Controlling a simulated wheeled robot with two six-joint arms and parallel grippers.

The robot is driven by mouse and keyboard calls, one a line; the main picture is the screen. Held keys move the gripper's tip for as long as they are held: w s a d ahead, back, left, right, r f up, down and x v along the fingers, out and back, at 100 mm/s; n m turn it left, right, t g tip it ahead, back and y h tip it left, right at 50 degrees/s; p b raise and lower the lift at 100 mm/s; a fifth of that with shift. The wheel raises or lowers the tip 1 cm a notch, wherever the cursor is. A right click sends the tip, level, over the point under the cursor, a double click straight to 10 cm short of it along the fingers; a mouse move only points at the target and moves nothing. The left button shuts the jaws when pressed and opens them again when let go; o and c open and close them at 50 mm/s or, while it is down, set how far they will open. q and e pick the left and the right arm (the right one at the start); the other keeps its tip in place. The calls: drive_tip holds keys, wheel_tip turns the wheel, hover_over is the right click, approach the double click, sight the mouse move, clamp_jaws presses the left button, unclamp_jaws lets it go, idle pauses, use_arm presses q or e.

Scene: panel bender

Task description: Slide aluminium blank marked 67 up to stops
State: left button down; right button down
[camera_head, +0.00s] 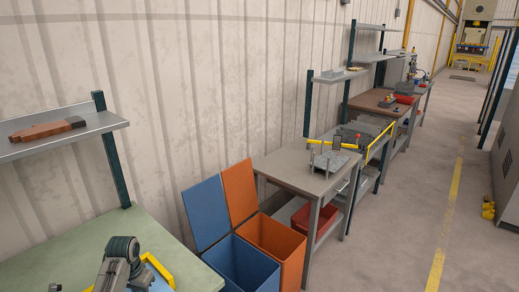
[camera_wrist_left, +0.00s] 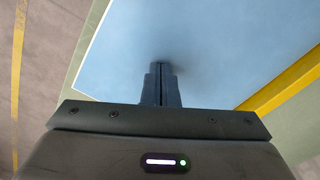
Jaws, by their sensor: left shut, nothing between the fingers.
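A flat pale-blue sheet (camera_wrist_left: 215,45) fills the middle of the left wrist view, and no number shows on it. My left gripper (camera_wrist_left: 160,68) is shut and empty, its fingertips over the sheet. A dark patch lies at the tips; I cannot tell whether they touch the sheet. A yellow bar (camera_wrist_left: 287,88) runs along the sheet's right side in that view. In the head view, part of a yellow frame (camera_head: 158,270) shows beside my arm at the bottom left. The stops cannot be made out, and my right gripper is not in view.
The green bench top (camera_head: 65,245) carries the work, with a shelf (camera_head: 85,132) above it. Blue (camera_head: 240,265) and orange (camera_head: 275,240) bins stand to its right, then a grey table (camera_head: 300,170). The aisle floor (camera_head: 400,210) is clear.

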use_arm(q)
drive_tip(key=shift+r, duration=0.1)
drive_tip(key=shift+r, duration=3.4)
